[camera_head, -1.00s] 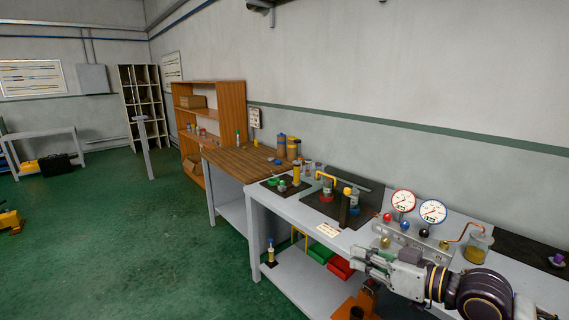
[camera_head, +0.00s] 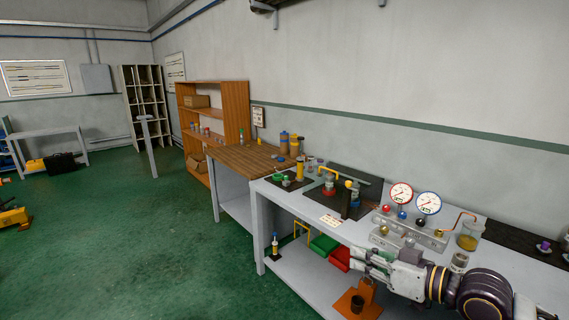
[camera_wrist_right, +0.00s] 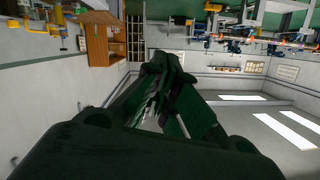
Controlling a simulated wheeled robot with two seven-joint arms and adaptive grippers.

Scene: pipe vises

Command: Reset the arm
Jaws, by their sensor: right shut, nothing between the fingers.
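My right gripper (camera_head: 364,262) comes in from the lower right in the head view, at the front edge of the grey workbench (camera_head: 290,203). It is shut with nothing between its fingers. In the right wrist view the dark fingers (camera_wrist_right: 168,85) come together near the middle, and the room appears upside down behind them. My left gripper is not in view.
Two round gauges (camera_head: 414,199) stand on a manifold near my right arm. A black vise mat (camera_head: 346,190) lies farther back. Red (camera_head: 341,257) and green bins (camera_head: 323,244) sit on the lower shelf. The green floor at left is open.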

